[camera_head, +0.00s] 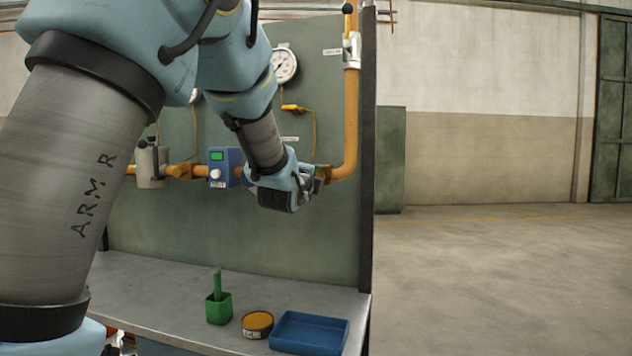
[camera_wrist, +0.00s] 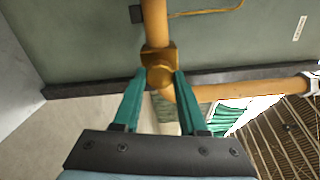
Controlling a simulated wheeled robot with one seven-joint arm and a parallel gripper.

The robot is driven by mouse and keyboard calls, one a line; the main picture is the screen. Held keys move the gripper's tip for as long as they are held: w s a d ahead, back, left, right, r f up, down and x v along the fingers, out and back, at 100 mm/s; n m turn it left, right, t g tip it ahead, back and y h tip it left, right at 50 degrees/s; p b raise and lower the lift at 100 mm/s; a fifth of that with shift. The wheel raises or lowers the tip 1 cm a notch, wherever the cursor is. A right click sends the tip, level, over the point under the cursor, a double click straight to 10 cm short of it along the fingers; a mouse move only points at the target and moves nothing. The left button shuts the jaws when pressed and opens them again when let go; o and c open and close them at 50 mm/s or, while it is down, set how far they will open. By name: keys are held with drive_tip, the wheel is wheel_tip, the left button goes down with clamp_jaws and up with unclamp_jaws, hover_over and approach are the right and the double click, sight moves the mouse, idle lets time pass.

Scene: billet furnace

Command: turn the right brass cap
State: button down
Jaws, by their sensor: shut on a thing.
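The right brass cap (camera_wrist: 161,77) sits on the elbow of the orange pipe (camera_wrist: 156,25) in the wrist view. The teal fingers of my gripper (camera_wrist: 158,74) lie on either side of it and are shut on it. In the head view my gripper (camera_head: 314,180) is at the pipe bend low on the right of the panel, and it hides most of the cap there. Another brass fitting (camera_head: 180,170) shows farther left on the same pipe line, clear of my gripper.
A blue box (camera_head: 225,167) with a white knob and a gauge (camera_head: 285,66) are on the green panel. The bench (camera_head: 160,290) below holds a green cup (camera_head: 218,309), an orange-topped tin (camera_head: 257,323) and a blue tray (camera_head: 310,333). Open floor lies to the right.

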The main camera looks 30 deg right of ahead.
idle(0.3)
drive_tip(key=shift+c, duration=2.2)
unclamp_jaws()
drive_tip(key=b+v, duration=0.1)
drive_tip(key=v, duration=0.9)
drive_tip(key=shift+s+a+b, duration=0.25)
drive_tip(key=shift+s+b, duration=0.05)
drive_tip(key=shift+b, duration=0.1)
